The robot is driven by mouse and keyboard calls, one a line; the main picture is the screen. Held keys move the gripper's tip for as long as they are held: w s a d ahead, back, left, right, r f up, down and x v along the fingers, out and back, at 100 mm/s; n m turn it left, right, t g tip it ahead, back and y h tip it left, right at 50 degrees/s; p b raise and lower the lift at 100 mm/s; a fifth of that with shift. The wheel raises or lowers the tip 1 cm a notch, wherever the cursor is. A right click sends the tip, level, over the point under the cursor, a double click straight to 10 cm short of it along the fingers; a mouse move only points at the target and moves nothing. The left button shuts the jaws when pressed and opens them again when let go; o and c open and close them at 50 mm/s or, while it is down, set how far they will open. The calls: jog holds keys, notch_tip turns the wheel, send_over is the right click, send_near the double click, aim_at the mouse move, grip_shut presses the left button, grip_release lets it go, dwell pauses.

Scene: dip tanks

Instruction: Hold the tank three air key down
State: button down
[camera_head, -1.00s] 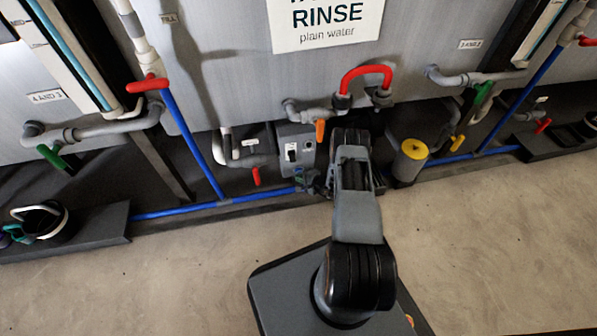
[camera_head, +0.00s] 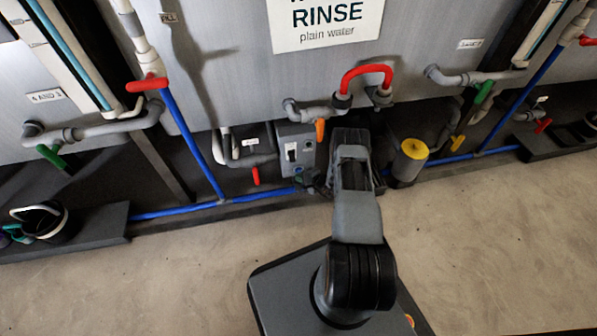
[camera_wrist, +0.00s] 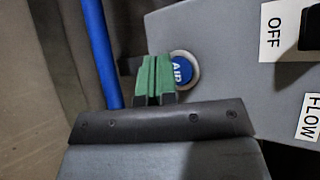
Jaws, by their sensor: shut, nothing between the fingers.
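The air key is a round blue button marked "AIR" (camera_wrist: 183,70) in a pale ring on the face of a grey control box (camera_wrist: 222,45). In the head view this box (camera_head: 281,137) is low under the tank with the "RINSE" sign (camera_head: 330,18). My gripper (camera_wrist: 155,62) is shut, its green fingertips together with nothing between them. The fingertips are at the key and cover its left part in the wrist view. I cannot tell whether they touch it or how far it is pressed. In the head view my gripper (camera_head: 312,181) is at the box's lower end, partly hidden.
The box also has a switch marked "OFF" (camera_wrist: 274,30) and a "FLOW" label (camera_wrist: 310,118). A blue pipe (camera_wrist: 96,50) runs beside it. An orange-handled valve (camera_head: 320,130) and a yellow-topped cylinder (camera_head: 412,155) are nearby. The floor in front is clear.

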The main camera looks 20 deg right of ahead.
jog(key=shift+w, duration=0.3)
jog(key=shift+w+d+b, duration=0.15)
jog(key=shift+w+b, duration=0.25)
jog(key=shift+b, duration=0.15)
dwell(1.9)
jog(key=shift+s+a+p, duration=0.2)
jog(key=shift+s+p, duration=0.15)
jog(key=shift+s, duration=0.45)
jog(key=shift+s, duration=0.1)
jog(key=s+p, duration=0.1)
jog(key=s, duration=0.1)
jog(key=s+a+p, duration=0.1)
jog(key=s, duration=0.1)
jog(key=shift+s, duration=0.4)
dwell(0.5)
